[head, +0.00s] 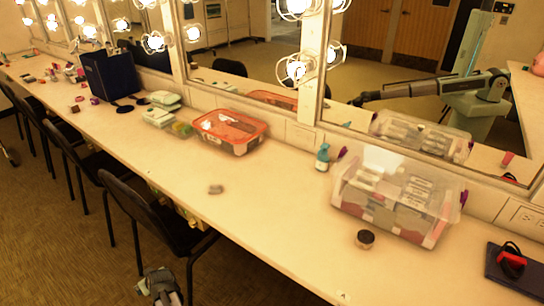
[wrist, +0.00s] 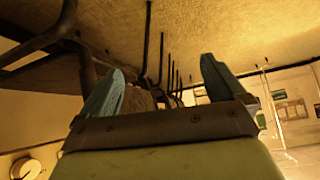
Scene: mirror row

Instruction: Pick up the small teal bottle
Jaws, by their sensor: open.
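The small teal bottle (head: 322,158) stands upright on the long counter (head: 262,205), close to the mirror wall and just left of a clear plastic bin. In the head view, a grey shape at the bottom edge beside the nearest chair looks like my gripper (head: 158,284), low and well away from the bottle. The bottle does not show in the wrist view.
The clear bin (head: 395,198) stands right of the bottle; a purple item (head: 342,153) is beside it. An orange-lidded container (head: 230,132) is to the left. Black chairs (head: 150,222) line the counter's front edge.

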